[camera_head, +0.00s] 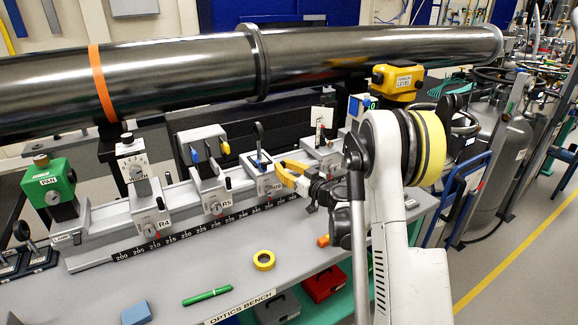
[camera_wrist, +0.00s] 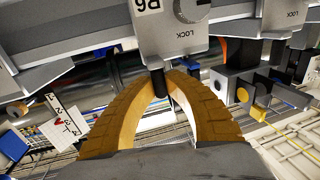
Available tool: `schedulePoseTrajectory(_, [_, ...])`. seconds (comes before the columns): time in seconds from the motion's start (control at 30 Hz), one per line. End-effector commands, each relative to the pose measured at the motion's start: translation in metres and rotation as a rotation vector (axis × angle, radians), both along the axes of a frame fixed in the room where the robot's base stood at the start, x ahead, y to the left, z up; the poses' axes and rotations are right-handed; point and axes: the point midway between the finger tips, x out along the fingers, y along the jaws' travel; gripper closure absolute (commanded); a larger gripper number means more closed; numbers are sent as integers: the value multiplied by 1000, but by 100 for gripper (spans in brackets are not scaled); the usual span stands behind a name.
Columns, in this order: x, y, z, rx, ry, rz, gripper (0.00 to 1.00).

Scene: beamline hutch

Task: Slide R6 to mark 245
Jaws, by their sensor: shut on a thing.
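The R6 carriage (camera_head: 263,180) is a silver block on the long optics rail (camera_head: 115,222), between the R5 carriage (camera_head: 212,190) and another carriage to its right. In the wrist view the R6 carriage (camera_wrist: 172,30) appears upside down, with its label and a LOCK knob. My gripper (camera_head: 281,172) reaches in from the right; its orange fingers (camera_wrist: 158,84) are closed around a short dark post (camera_wrist: 158,82) projecting from R6. The scale (camera_head: 180,238) runs along the rail's front; its marks near R6 are too small to read surely.
The R4 carriage (camera_head: 150,208) and green PAN unit (camera_head: 52,187) stand farther left. A large dark tube (camera_head: 180,75) runs above and behind the rail.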

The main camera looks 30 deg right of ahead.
Motion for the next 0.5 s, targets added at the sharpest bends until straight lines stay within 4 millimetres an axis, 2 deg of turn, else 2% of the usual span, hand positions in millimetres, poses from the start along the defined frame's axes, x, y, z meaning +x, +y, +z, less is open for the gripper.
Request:
schedulePoseTrajectory(0.03, [-1, 13, -1, 0, 0, 7, 100])
schedulePoseTrajectory(0.2, [-1, 40, -1, 0, 0, 6, 100])
schedulePoseTrajectory(0.33, [-2, 52, -1, 0, 0, 5, 100])
schedulePoseTrajectory(0.5, [-2, 55, 0, 0, 0, 3, 100])
